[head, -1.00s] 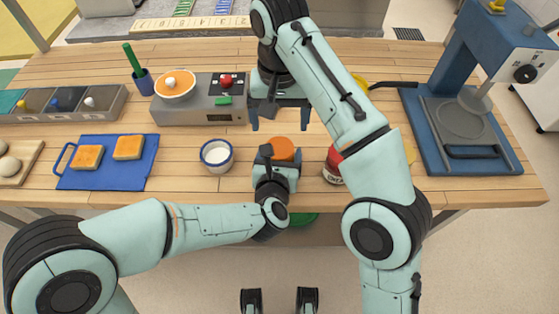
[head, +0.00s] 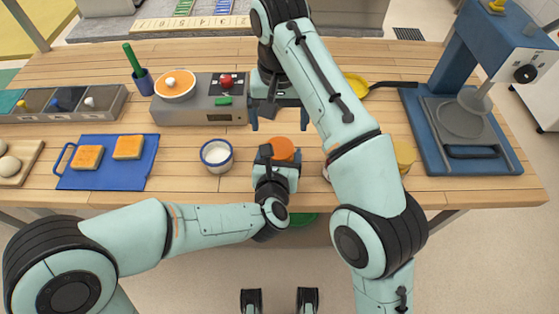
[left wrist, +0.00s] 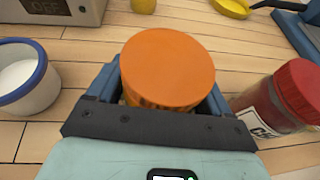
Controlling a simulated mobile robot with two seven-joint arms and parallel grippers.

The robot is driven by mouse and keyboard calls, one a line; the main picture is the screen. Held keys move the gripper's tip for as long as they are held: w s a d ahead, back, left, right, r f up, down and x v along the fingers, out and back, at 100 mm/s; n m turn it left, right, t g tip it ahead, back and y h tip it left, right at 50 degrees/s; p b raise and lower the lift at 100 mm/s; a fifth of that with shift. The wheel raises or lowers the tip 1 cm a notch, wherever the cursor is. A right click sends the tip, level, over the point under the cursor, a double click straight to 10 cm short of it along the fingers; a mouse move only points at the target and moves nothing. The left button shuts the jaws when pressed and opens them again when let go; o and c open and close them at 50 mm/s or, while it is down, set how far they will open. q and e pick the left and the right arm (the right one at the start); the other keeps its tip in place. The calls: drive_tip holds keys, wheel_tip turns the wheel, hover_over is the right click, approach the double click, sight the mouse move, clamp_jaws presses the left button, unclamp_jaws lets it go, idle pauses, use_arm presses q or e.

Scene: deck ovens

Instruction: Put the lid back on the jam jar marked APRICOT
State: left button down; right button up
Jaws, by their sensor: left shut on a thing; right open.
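My left gripper (head: 279,160) is shut on a jar-like thing with an orange top (head: 281,148), near the table's front edge. In the left wrist view the orange top (left wrist: 168,62) is a round lid with a ridged side, level between the blue fingers. The part below it is mostly hidden by the gripper, and no label shows on it. My right gripper (head: 279,120) is open and empty, just behind the orange top, fingers pointing down.
A white cup with a blue rim (head: 216,155) stands left of the left gripper. A blue board (head: 110,175) with toast lies left. A blue press (head: 470,120) and a yellow pan (head: 357,88) are right.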

sight(280, 148)
drive_tip(key=shift+f, duration=4)
drive_tip(key=c, duration=1.1)
drive_tip(key=shift+m, duration=0.8)
drive_tip(key=o, duration=1.2)
drive_tip(key=shift+o, duration=0.2)
drive_tip(key=shift+r, duration=3.8)
